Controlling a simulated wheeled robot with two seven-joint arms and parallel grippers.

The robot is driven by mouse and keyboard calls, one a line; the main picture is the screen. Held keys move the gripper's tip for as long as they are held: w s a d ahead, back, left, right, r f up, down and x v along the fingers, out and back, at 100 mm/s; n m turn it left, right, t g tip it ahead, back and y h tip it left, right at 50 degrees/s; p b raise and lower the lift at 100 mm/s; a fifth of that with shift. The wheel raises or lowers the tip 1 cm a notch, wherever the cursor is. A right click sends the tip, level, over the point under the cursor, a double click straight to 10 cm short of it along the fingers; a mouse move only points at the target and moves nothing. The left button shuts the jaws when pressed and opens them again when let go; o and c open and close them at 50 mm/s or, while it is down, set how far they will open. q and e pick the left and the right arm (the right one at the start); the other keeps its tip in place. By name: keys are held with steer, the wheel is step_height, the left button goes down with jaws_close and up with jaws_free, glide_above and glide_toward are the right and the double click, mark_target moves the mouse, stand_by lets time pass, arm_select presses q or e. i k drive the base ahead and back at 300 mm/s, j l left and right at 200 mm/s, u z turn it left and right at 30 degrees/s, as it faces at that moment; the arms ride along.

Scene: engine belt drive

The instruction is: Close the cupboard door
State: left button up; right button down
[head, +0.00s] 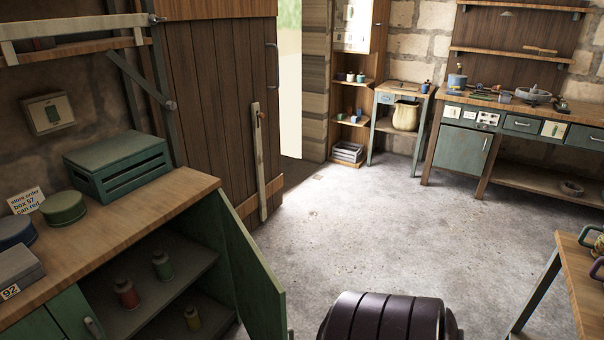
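The green cupboard door (252,275) stands open at the right end of the cupboard under the left workbench (130,215). It swings out toward the room, so the inside of the cupboard (165,285) shows. Another green door (68,318) with a handle is at the lower left and looks shut. The lower part of the open door is cut off by the frame. Neither of my grippers is in view.
On the left worktop stand a green slatted crate (118,162), round tins (64,207) and a grey box (18,275). A wooden table (580,275) stands at the right edge. The grey floor (370,230) between is open.

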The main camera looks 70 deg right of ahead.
mark_target(262, 297)
steer(key=l+z, duration=0.35)
steer(key=l, duration=0.35)
steer(key=l+z, duration=0.35)
steer(key=l, duration=0.7)
steer(key=i+l, duration=0.1)
steer(key=l, duration=0.2)
steer(key=j+z, duration=0.15)
steer(key=k+j, duration=0.05)
steer(key=j, duration=0.05)
